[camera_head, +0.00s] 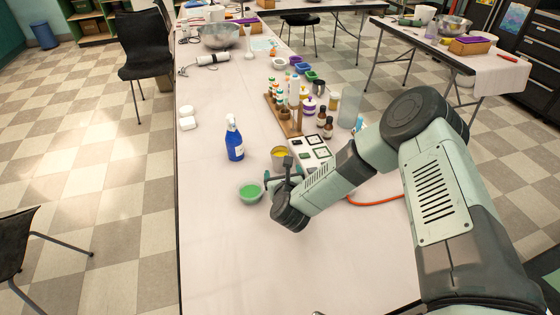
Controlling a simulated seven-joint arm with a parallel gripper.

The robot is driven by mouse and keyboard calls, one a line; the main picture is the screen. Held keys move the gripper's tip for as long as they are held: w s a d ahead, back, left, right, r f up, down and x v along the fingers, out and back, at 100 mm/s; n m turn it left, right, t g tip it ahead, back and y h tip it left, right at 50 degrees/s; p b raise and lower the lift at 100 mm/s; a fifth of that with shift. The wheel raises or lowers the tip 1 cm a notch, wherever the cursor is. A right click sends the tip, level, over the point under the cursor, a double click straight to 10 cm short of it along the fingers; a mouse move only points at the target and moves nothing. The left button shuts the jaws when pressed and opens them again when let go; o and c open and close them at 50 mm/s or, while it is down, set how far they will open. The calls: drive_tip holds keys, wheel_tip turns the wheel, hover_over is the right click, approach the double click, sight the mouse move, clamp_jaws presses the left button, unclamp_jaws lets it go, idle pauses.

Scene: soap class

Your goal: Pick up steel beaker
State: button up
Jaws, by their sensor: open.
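A small dark metallic cup (319,87), which looks like the steel beaker, stands at the back right of the near table's group of bottles and jars. A second cup with a yellow inside (279,153) stands close behind my gripper; I cannot tell if it is steel. My gripper (278,171) is open, low over the table between the yellow-filled cup and a bowl of green stuff (250,191). The fingers partly cover the yellow-filled cup's lower right side. I cannot tell whether they touch it.
A blue spray bottle (234,140) stands left of my gripper. A wooden rack of small bottles (284,115), brown bottles (328,128) and a clear cylinder (348,108) stand behind. A tray of square molds (314,150) lies beside my arm. The table's front left is clear.

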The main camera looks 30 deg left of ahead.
sight(281, 166)
drive_tip(key=x, duration=0.7)
drive_tip(key=shift+w+a, duration=0.1)
drive_tip(key=shift+a, duration=0.05)
drive_tip(key=c, duration=1.2)
